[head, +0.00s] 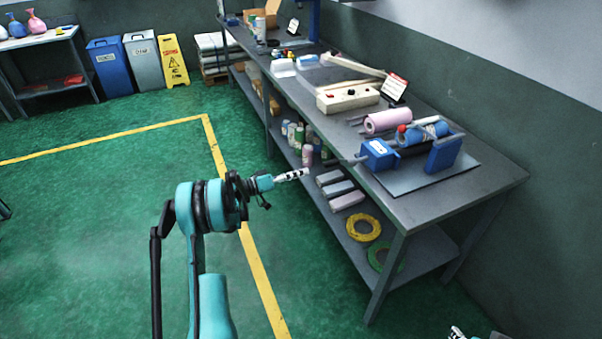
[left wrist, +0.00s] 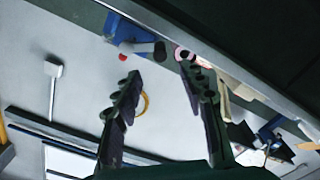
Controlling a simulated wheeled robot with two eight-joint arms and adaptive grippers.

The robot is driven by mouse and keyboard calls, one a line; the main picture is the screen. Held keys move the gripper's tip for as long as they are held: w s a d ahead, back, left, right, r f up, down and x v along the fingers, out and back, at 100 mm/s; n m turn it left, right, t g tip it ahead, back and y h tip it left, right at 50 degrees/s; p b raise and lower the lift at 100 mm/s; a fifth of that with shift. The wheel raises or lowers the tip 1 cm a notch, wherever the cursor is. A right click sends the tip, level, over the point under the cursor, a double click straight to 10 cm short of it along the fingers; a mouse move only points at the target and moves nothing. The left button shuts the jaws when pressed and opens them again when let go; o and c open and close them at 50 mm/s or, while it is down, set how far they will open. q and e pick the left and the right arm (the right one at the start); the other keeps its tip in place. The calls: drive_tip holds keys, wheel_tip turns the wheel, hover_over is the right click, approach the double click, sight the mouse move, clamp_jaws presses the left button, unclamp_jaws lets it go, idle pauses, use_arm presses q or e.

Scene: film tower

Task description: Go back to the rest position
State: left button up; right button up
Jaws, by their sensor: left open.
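My left gripper (head: 292,175) is in the middle of the head view, at the end of my teal arm, pointing right. It appears in front of the bench's lower shelf; I cannot tell the gap. In the left wrist view its two dark fingers (left wrist: 157,72) stand apart with nothing held between them. A small white and black part of what looks like my right gripper (head: 457,333) shows at the bottom right edge of the head view. The rest of it is cut off, so its jaws cannot be judged.
A long grey workbench (head: 475,187) runs along the right wall. It carries a blue roller stand (head: 443,154), a pink roll (head: 388,121) and a beige control box (head: 348,97). A yellow ring (head: 364,228) lies on its lower shelf. The green floor (head: 100,220) at left is clear.

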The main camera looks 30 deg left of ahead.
use_arm(q)
drive_tip(key=d+r+g+y, duration=0.1)
drive_tip(key=d+r+g, duration=0.2)
drive_tip(key=d+r, duration=0.5)
drive_tip(key=s+d+r+g+y, duration=0.2)
drive_tip(key=s+d+g+y, duration=0.15)
drive_tip(key=s+d, duration=0.8)
drive_tip(key=s+d+f+y, duration=0.1)
drive_tip(key=s+y, duration=0.2)
drive_tip(key=s, duration=0.8)
drive_tip(key=s+d+f+y, duration=0.2)
drive_tip(key=s+y, duration=0.1)
drive_tip(key=s, duration=0.9)
drive_tip(key=shift+m, duration=0.3)
drive_tip(key=shift+d+g+y, duration=0.1)
drive_tip(key=shift+g+y, duration=0.15)
